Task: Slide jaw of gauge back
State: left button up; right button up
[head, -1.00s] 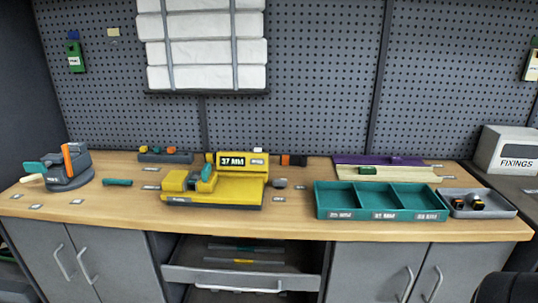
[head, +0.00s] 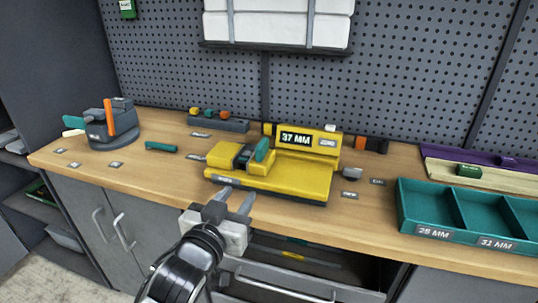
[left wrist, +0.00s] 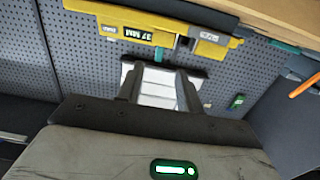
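The yellow gauge (head: 290,183) sits on the wooden bench, with an upright display (head: 296,138) that reads 37 MM. On its left part is a yellow and dark grey jaw assembly with a teal handle (head: 262,151); whether anything is clamped there I cannot tell. My left gripper (head: 233,196) is open, its two fingers apart and empty, at the bench's front edge just in front of the gauge. The left wrist view shows the same open fingers (left wrist: 158,86), with the gauge (left wrist: 140,25) beyond the tips at the top. My right gripper is out of view.
Teal bins (head: 468,216) labelled 25 MM and 31 MM stand at the right. A grey device with an orange lever (head: 110,119) is at the far left. A small teal bar (head: 161,147) lies left of the gauge. An open drawer (head: 300,276) juts out below the bench.

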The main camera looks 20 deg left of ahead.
aim_at(262, 142)
pick_arm(q)
jog(key=shift+t, duration=0.3)
jog(key=w, duration=0.5)
jog(key=w+r+p, duration=0.1)
jog(key=w, duration=0.5)
jog(key=w+r, duration=0.1)
jog(key=w, duration=0.4)
jog(key=shift+w+d+r+p, duration=0.15)
jog(key=shift+w+d+p, duration=0.05)
jog(key=shift+w+p, duration=0.15)
grip_shut()
jog(key=shift+d, duration=0.1)
